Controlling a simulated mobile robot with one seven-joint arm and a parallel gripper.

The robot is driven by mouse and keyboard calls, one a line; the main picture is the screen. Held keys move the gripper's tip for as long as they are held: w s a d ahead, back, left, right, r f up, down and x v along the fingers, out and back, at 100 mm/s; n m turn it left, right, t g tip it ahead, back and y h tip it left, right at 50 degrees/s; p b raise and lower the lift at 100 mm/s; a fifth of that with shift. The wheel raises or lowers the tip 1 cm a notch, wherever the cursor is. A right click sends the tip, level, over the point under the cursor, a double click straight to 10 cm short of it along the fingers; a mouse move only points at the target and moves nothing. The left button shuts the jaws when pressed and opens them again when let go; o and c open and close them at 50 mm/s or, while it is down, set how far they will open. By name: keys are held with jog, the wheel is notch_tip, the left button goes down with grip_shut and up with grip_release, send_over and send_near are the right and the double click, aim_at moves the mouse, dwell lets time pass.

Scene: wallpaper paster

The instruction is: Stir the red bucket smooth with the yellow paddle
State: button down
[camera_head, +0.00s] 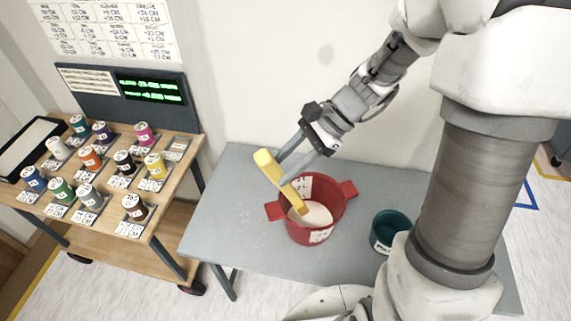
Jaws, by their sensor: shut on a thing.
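The red bucket (325,219) stands upright on the grey table, with side handles and labels. Pale, creamy stuff (310,214) shows inside it. The yellow paddle (289,190) is tilted, with its thick upper end above the bucket's left rim and its lower end inside the bucket at the pale stuff. How deep the tip reaches is hard to tell. My gripper (284,168) comes down from the upper right and is shut on the yellow paddle near its upper part, above the bucket.
A teal tub (390,231) stands on the grey table (225,217), right of the bucket and close to my body. At left, a wooden cart (178,212) holds several coloured, labelled cans and a dark tray (27,147). The table's left part is clear. A wall stands behind.

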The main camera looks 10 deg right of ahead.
dwell(0.3)
jog(key=shift+r+p, duration=1.7)
jog(key=shift+r, duration=0.85)
